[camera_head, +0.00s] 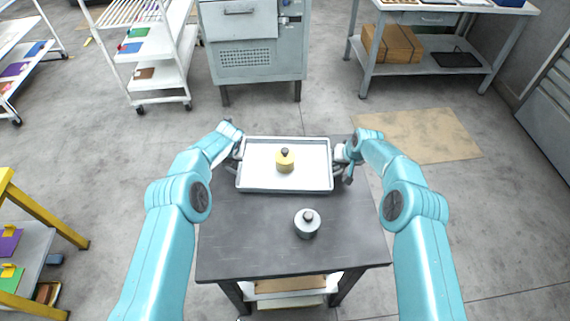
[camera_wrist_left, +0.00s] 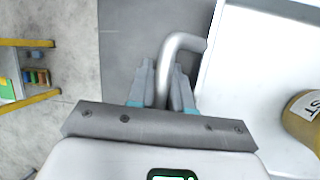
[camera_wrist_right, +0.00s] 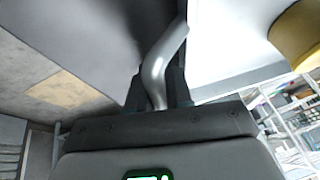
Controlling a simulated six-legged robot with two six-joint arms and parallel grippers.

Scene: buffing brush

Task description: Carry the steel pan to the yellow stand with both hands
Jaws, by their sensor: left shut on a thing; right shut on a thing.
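The steel pan (camera_head: 255,178), a shallow pale rectangular tray, is level over the far half of a dark table in the head view. A yellow jar (camera_head: 285,162) with a dark knob stands in it. My left gripper (camera_head: 236,156) is shut on the pan's left handle (camera_wrist_left: 184,42), a bent metal bar between its fingers. My right gripper (camera_head: 343,156) is shut on the right handle (camera_wrist_right: 155,72). I cannot tell whether the pan touches the table. The yellow stand (camera_head: 37,212) is partly visible at the left edge, with coloured pieces on its grey shelf.
A grey knobbed jar (camera_head: 307,225) stands on the dark table (camera_head: 240,245) in front of the pan. Grey floor lies between table and yellow stand. A white rack (camera_head: 160,80), a grey cabinet (camera_head: 253,60) and a workbench (camera_head: 440,65) stand behind. Brown sheeting (camera_head: 425,137) lies at right.

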